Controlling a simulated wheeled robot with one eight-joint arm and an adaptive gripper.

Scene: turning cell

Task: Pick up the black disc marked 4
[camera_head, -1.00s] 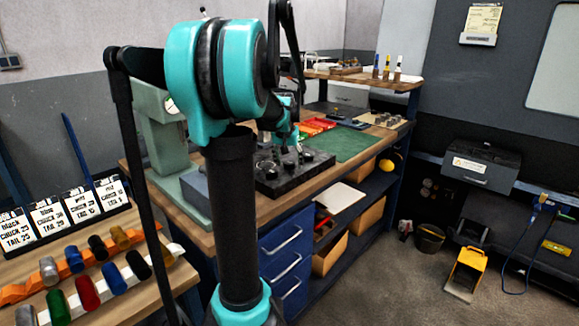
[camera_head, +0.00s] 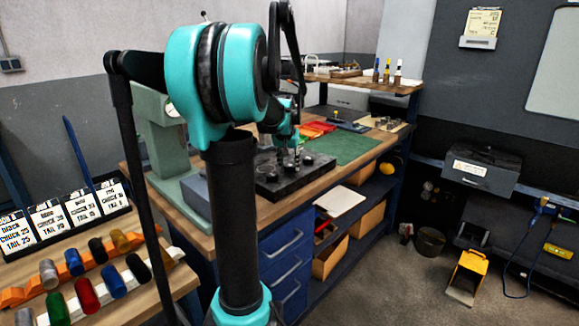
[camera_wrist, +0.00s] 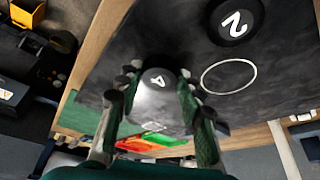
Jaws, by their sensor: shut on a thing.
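The black disc marked 4 (camera_wrist: 157,80) is between the two fingers of my gripper (camera_wrist: 160,100) in the wrist view. The fingers are shut on it, one on each side, and its white 4 faces the camera. Whether it touches the dark slab (camera_wrist: 120,60) behind it, I cannot tell. A black disc marked 2 (camera_wrist: 236,20) lies on the slab nearby, apart from my gripper. In the head view my gripper (camera_head: 292,150) is small and partly hidden by my arm, over the slab (camera_head: 285,187).
An empty white ring (camera_wrist: 228,77) is marked on the slab. A green mat (camera_head: 345,148) and red and orange items (camera_head: 318,129) lie behind the slab. A green machine (camera_head: 168,145) stands to its left. Coloured cylinders (camera_head: 87,293) fill racks at lower left.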

